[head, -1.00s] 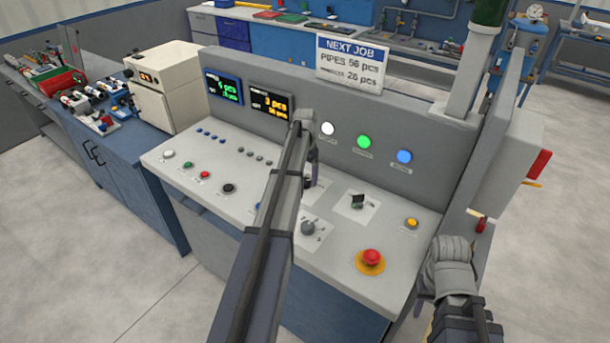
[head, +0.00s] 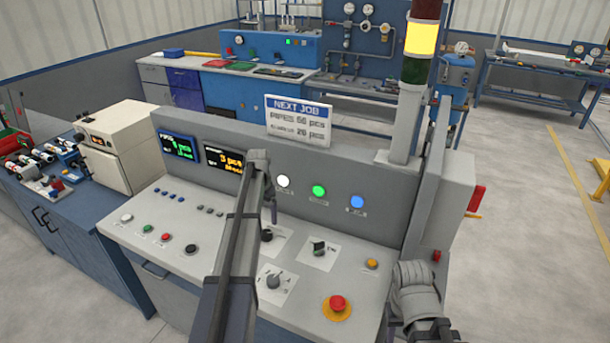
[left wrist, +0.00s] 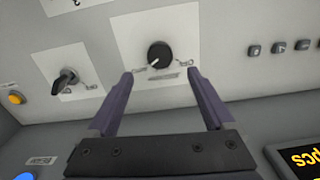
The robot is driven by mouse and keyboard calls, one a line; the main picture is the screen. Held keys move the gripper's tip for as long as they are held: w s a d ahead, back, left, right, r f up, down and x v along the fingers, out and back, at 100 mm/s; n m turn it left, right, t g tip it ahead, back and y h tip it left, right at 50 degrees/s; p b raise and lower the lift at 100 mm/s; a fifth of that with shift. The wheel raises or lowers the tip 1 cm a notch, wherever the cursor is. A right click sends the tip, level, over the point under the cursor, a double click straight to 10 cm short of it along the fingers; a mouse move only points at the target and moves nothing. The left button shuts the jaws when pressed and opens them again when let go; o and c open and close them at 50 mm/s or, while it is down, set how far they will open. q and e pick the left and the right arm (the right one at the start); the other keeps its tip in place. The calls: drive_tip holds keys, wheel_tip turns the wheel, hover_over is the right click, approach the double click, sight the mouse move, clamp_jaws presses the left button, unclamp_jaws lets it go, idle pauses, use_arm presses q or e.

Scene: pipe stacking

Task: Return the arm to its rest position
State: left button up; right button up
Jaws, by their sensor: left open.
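My left arm reaches over the grey control console (head: 185,225). Its gripper (head: 273,210) points down over the console's sloped top and is mostly hidden behind the wrist. In the left wrist view the two fingers (left wrist: 159,74) are spread and empty. A black round knob (left wrist: 158,55) on a white plate shows between and beyond the fingertips; I cannot tell how far off it is. A black switch (left wrist: 65,80) on another plate is beside it. Part of my right arm (head: 415,290) shows at the lower right; its gripper is not in view.
The console's upright panel carries two displays, a NEXT JOB sign (head: 298,121) and white, green and blue buttons. A red emergency button (head: 337,303) is at the front. A signal tower (head: 420,40) glows yellow.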

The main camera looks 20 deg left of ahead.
use_arm(q)
drive_tip(key=s+d+m, duration=0.1)
drive_tip(key=s+d, duration=0.4)
drive_tip(key=d, duration=0.5)
drive_tip(key=s+d, duration=0.4)
drive_tip(key=d, duration=0.7)
drive_tip(key=s+d+f+m+y+b, duration=0.1)
drive_tip(key=s+d, duration=1.5)
drive_tip(key=s, duration=0.2)
drive_tip(key=shift+s+f+b, duration=0.3)
drive_tip(key=shift+b, duration=0.1)
